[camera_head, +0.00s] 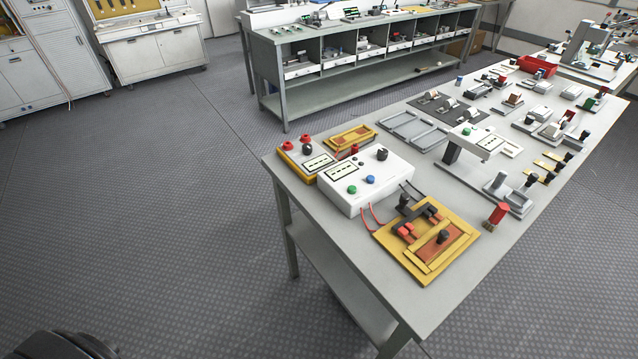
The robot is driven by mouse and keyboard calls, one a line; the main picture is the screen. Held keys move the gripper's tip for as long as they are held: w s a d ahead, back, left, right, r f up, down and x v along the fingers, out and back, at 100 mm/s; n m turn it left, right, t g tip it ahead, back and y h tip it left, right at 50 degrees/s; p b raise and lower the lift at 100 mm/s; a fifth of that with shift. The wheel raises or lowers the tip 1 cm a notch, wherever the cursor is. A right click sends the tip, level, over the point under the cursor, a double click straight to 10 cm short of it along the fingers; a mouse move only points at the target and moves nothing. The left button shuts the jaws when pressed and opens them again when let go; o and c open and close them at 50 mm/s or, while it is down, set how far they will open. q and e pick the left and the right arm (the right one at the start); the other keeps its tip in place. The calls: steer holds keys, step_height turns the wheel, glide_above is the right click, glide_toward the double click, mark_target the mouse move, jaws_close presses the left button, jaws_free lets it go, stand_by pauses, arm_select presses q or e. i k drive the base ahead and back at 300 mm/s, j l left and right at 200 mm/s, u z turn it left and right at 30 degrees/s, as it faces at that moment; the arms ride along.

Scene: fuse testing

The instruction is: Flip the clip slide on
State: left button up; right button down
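A yellow test fixture (416,262) lies flat near the table's front corner, with an orange-brown plate (437,247) on it. A black knob (443,237) stands on this plate. Black and red clip-like parts (419,222) sit at the fixture's back left, with another black knob (404,201) beside them. I cannot tell for sure which of these is the clip slide or how it is set. Red leads (372,217) run from the fixture to a white tester box (366,180) with a display, a green button and a blue button. Neither gripper is in view.
The grey table (470,292) has a bare strip at its front edge. A red-handled brush (497,215) stands right of the fixture. A shelved bench (345,80) stands behind; open floor lies left.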

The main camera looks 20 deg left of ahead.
mark_target(404, 226)
steer(key=k+j, duration=0.1)
steer(key=j, duration=1.45)
steer(key=k+j, duration=0.15)
steer(key=j, duration=0.6)
